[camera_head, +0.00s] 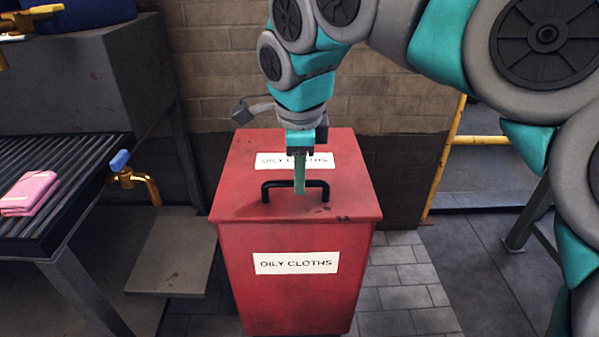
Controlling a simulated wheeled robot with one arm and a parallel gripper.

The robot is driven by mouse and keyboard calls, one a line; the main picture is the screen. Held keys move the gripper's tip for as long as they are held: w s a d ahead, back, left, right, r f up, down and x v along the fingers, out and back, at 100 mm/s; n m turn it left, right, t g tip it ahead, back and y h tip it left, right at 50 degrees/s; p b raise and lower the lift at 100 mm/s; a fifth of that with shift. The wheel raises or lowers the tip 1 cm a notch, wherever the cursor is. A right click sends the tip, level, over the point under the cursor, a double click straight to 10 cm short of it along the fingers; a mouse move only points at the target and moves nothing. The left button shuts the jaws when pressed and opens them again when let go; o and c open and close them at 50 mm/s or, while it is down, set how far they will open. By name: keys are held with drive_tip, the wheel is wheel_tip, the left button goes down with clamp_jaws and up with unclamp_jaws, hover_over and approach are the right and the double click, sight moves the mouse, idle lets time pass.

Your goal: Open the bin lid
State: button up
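The bin (291,295) is a red metal box standing on the floor, with "OILY CLOTHS" labels on its front and lid. Its lid (240,203) is shut flat on top. A black bar handle (267,187) is fixed near the lid's front edge. My gripper (299,188) points down over the lid, right at the middle of the handle. One finger shows in front of the bar. The other finger is hidden, so I cannot tell whether the fingers are closed on the handle.
At left is a dark slatted draining bench (50,165) with a folded pink cloth (29,193) on it. A brass tap with a blue handle (119,160) juts toward the bin. A brick wall (210,60) stands close behind. Tiled floor (410,290) is clear at right, before a yellow rail (446,155).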

clamp_jaws()
idle(1.1)
